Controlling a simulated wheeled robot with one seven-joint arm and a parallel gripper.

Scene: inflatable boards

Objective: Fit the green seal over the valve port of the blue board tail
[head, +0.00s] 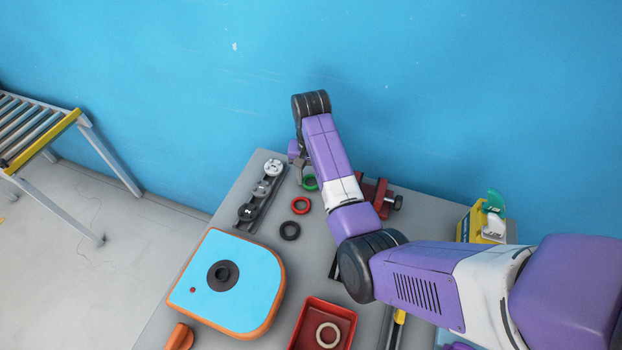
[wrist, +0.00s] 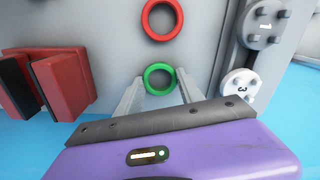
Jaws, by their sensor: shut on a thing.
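The green seal (wrist: 148,74) is a small ring between the fingertips of my gripper (wrist: 158,88) in the wrist view. My gripper is shut on it, low at the bench top. In the head view the seal (head: 311,187) shows at the far end of the bench, partly hidden by my arm. The blue board tail (head: 245,303) has an orange edge and lies at the near left of the bench. Its valve port (head: 213,272) is a dark ring around a hole, facing up and uncovered. My gripper is well away from it, towards the wall.
A red ring (head: 301,198) and a black ring (head: 290,223) lie between my gripper and the board. A rack of numbered round pieces (head: 260,188) stands left. A red vise (head: 379,194) stands right. A red tray (head: 303,329) holds a beige ring (head: 319,335).

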